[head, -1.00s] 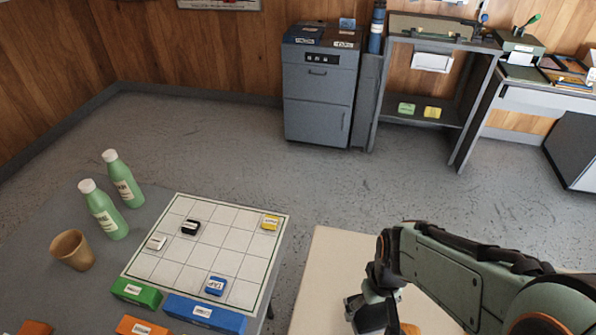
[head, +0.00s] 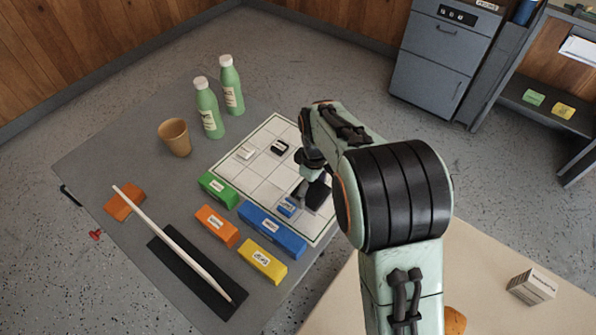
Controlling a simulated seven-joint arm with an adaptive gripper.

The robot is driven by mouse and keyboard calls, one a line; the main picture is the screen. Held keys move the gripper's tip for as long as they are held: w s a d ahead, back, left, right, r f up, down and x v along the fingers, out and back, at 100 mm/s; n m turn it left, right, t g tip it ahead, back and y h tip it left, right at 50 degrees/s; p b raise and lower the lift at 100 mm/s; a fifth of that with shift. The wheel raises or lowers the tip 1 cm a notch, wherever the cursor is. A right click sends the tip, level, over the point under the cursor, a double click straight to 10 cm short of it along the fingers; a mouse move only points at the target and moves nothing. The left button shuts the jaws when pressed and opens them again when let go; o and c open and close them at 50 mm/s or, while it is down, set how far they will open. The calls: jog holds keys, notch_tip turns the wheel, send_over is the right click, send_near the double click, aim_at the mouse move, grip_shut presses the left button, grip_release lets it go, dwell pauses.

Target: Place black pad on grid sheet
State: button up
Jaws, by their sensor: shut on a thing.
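The white grid sheet (head: 232,172) lies on the grey table in the head view, with part of its right side hidden by my arm. My gripper (head: 314,178) is over the sheet's right part, shut on a dark, flat-looking thing that appears to be the black pad (head: 319,196). The pad is just right of a small blue block (head: 287,207) on the sheet; I cannot tell whether it touches the sheet. A small black labelled block (head: 280,148) and a white one (head: 246,152) also sit on the grid.
Long green (head: 217,189), blue (head: 272,230), orange (head: 217,226) and yellow (head: 262,261) blocks line the sheet's near edge. Green bottles (head: 208,108) and a brown cup (head: 175,137) stand left. A white stick (head: 170,240) crosses a black strip (head: 185,272). A beige table (head: 480,270) is right.

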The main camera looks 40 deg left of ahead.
jog(key=w+a+f, duration=0.3)
jog(key=a+f, duration=0.1)
jog(key=w+a+f, duration=0.3)
jog(key=w+f, duration=0.1)
jog(key=shift+w+a, duration=0.2)
jog(key=shift+a, duration=0.2)
jog(key=shift+w+a+f, duration=0.3)
jog(key=shift+f, duration=1.65)
jog(key=shift+f, duration=0.15)
jog(key=o, duration=1.2)
